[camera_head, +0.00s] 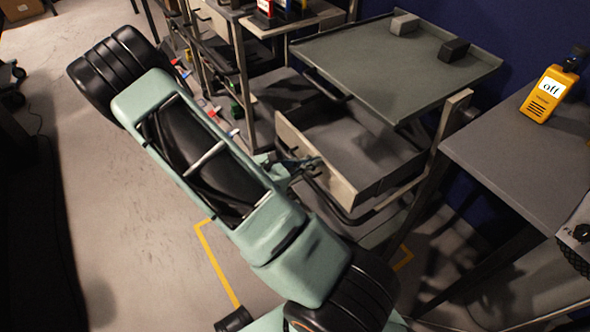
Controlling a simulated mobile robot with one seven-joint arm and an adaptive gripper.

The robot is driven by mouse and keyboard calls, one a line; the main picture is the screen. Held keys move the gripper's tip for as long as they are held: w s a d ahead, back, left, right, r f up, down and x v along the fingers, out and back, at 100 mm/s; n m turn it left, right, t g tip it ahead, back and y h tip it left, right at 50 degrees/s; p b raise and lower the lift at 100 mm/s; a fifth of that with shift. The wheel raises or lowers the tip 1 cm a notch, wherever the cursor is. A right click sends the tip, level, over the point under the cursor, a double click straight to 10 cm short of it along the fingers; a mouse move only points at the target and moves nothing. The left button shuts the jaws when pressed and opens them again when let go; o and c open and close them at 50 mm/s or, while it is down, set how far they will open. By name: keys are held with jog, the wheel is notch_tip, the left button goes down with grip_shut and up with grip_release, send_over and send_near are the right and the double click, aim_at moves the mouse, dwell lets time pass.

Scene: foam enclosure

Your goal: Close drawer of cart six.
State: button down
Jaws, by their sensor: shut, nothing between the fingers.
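The cart has a grey-green top tray (390,72) with two small blocks on it. Below the top, its drawer (368,158) stands pulled out, and its empty grey inside shows. The drawer's pale front panel (312,160) faces my arm. My gripper (306,163) is shut and empty, right at the outer side of this front panel. I cannot tell whether it touches the panel or its handle. My teal and black arm crosses the left and middle of the view and hides part of the floor and the cart's lower front. No number on the cart is readable.
Another cart or shelf (240,70) with coloured items stands behind to the left. A grey table (530,145) on the right bears a yellow device (550,92) reading "off". Yellow tape (217,262) marks the floor. Open floor (120,220) lies left of my arm.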

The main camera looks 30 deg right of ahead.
jog(key=d, duration=0.8)
jog(key=shift+w+d, duration=0.15)
jog(key=shift+d, duration=0.15)
jog(key=shift+a, duration=0.6)
jog(key=p+v, duration=0.3)
jog(key=v, duration=0.9)
jog(key=shift+a+f, duration=0.3)
jog(key=shift+a, duration=0.15)
